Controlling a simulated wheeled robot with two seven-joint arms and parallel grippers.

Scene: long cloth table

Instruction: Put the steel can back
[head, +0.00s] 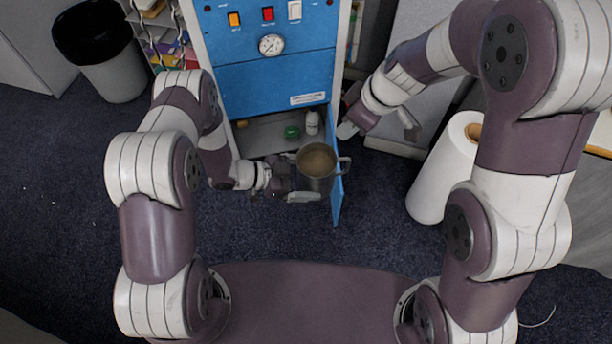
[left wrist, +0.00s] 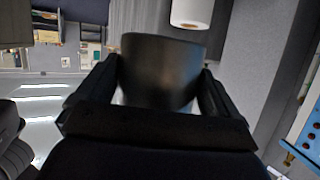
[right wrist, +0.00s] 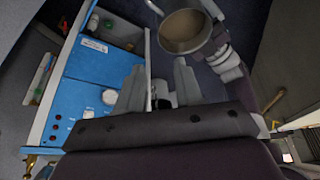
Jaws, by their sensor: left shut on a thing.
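The steel can (head: 318,183) is a grey cylinder with side handles and a brownish round top. It is upright, held in front of the open lower compartment (head: 262,137) of the blue cabinet. My left gripper (head: 297,183) is shut on it from the left. In the left wrist view the can (left wrist: 162,72) shows dark between the fingers; in the right wrist view the can (right wrist: 186,30) is at the top. My right gripper (head: 376,126) is open, right of the open blue door (head: 337,185). Its fingers are apart in the right wrist view (right wrist: 160,85).
A green item (head: 291,132) and a small white bottle (head: 312,122) stand in the compartment. A large white roll (head: 445,170) stands on the right, near my right arm. A black-lined bin (head: 115,75) is at the back left. Carpet is clear at left.

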